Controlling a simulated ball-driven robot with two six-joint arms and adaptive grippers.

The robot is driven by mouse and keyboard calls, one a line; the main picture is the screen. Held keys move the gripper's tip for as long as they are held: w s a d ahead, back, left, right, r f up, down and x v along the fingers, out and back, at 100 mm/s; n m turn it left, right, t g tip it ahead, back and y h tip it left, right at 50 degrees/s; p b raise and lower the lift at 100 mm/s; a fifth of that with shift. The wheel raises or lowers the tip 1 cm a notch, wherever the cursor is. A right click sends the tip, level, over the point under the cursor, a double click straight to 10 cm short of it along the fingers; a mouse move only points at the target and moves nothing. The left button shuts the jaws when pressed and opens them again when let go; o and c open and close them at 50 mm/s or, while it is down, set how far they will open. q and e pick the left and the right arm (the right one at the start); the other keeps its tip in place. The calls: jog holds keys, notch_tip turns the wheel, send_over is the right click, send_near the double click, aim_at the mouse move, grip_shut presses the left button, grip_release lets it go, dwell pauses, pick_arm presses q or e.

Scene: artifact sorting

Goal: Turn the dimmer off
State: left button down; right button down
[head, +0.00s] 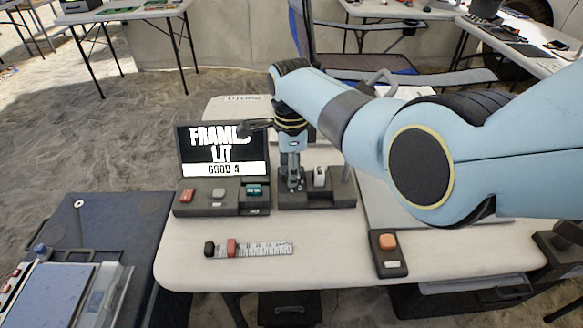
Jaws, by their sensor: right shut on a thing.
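My right arm comes in from the right, and my right gripper (294,182) points down at a dark control box (318,201) on the white table. The gripper is shut on a small part on the left side of this box, which looks like the dimmer's knob; the fingers mostly hide it. A pale upright part (319,176) stands on the box just right of the fingers. My left gripper is not in view.
A button box (221,208) with red, grey and teal buttons stands left of the gripper. A scale strip with a red block (232,247) lies in front. A box with an orange button (388,241) is at the front right. The table between these is clear.

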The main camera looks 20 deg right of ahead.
jog(key=n+p, duration=0.1)
jog(key=n, duration=0.4)
jog(key=shift+r+p, duration=0.1)
jog(key=shift+p, duration=0.25)
jog(key=n+p, duration=0.1)
jog(key=n, duration=0.5)
jog(key=shift+n, duration=0.4)
jog(key=n, duration=0.6)
jog(key=shift+p, duration=0.35)
jog(key=n, duration=0.6)
jog(key=shift+n, duration=0.4)
jog(key=c, duration=1.1)
grip_release()
jog(key=shift+o, duration=0.2)
